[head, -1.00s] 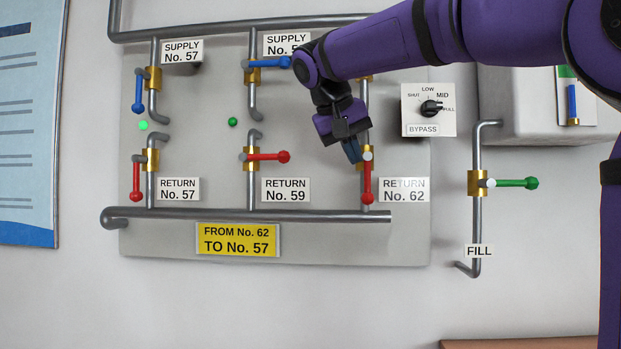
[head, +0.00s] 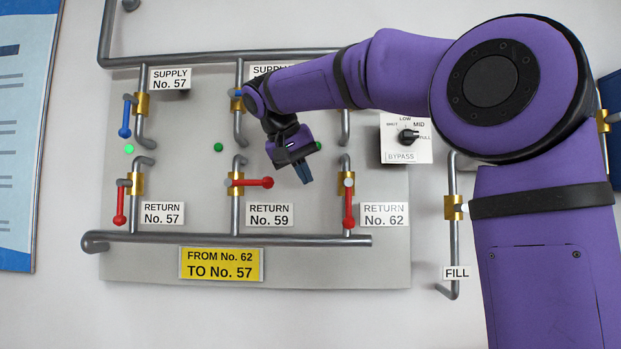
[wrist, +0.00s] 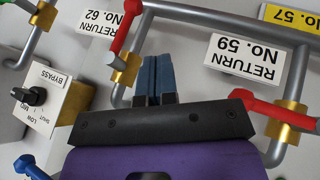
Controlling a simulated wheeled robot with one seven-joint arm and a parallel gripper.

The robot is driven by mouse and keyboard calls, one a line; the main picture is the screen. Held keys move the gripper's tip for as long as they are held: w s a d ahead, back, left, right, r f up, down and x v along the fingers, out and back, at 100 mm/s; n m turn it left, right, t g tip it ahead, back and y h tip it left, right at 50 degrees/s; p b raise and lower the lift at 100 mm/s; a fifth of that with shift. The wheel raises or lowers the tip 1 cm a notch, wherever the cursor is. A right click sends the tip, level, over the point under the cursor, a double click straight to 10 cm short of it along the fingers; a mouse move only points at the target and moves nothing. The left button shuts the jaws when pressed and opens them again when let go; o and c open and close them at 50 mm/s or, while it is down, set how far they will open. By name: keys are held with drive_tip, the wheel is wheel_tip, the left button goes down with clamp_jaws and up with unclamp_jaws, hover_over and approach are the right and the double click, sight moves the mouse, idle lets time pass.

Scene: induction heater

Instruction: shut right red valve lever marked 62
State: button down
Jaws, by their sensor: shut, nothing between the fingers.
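The red lever (head: 348,207) beside the RETURN No. 62 label (head: 384,214) hangs straight down, in line with its vertical pipe. Its brass valve body (head: 345,166) is just above. My gripper (head: 305,178) is shut and empty, in front of the panel to the left of this valve and apart from the lever in the head view. In the wrist view, which is turned over, the closed blue fingers (wrist: 154,62) point between the No. 62 red lever (wrist: 127,22) with its brass body (wrist: 126,68) and the No. 59 side. My forearm covers the supply valve above No. 62.
The No. 59 red lever (head: 255,183) sticks out sideways to the right, left of my gripper. The No. 57 red lever (head: 120,205) hangs down. The BYPASS dial box (head: 405,140) protrudes to the upper right. A horizontal pipe (head: 210,240) runs below.

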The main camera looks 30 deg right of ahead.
sight(348, 204)
drive_tip(key=d+f, duration=0.6)
drive_tip(key=d, duration=0.2)
drive_tip(key=shift+s+d+f, duration=0.15)
